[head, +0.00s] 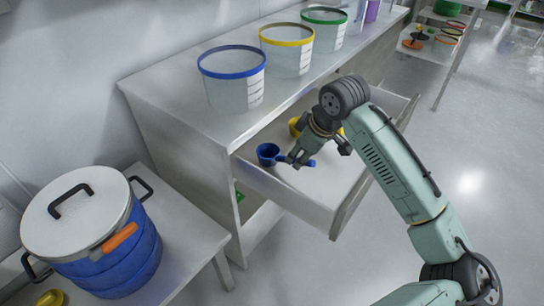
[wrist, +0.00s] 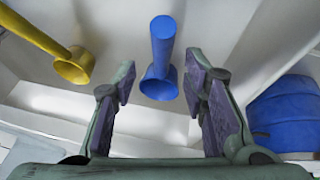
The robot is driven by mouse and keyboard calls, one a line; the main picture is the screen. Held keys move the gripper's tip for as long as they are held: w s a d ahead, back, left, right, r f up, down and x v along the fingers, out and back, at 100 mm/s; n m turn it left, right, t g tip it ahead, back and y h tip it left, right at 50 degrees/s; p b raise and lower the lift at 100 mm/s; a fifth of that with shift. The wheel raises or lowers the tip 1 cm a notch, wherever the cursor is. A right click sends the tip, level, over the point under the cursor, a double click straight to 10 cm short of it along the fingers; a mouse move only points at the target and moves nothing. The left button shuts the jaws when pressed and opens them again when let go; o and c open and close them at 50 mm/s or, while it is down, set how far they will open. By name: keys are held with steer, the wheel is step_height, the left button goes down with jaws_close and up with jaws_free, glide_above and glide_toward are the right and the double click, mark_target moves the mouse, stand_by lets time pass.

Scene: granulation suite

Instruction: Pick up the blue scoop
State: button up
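The blue scoop (head: 268,153) lies in the open drawer (head: 290,198), with its cup to the left and its handle pointing right. My gripper (head: 299,158) is over the handle in the head view and hides part of it. In the wrist view the blue scoop (wrist: 162,50) shows between and just beyond my two open fingertips (wrist: 160,82). A gap shows on both sides of it. I cannot tell how far the fingertips are above the handle.
A yellow scoop (wrist: 73,67) lies in the same drawer, partly behind my gripper in the head view. Tubs with blue (head: 232,75), yellow (head: 287,50) and green rims stand on the counter above. A blue drum (head: 110,265) with a white lid stands on the lower left table.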

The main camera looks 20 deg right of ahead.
steer(key=shift+p+x, duration=0.5)
steer(key=shift+x, duration=2.2)
steer(key=shift+a, duration=0.15)
jaws_close()
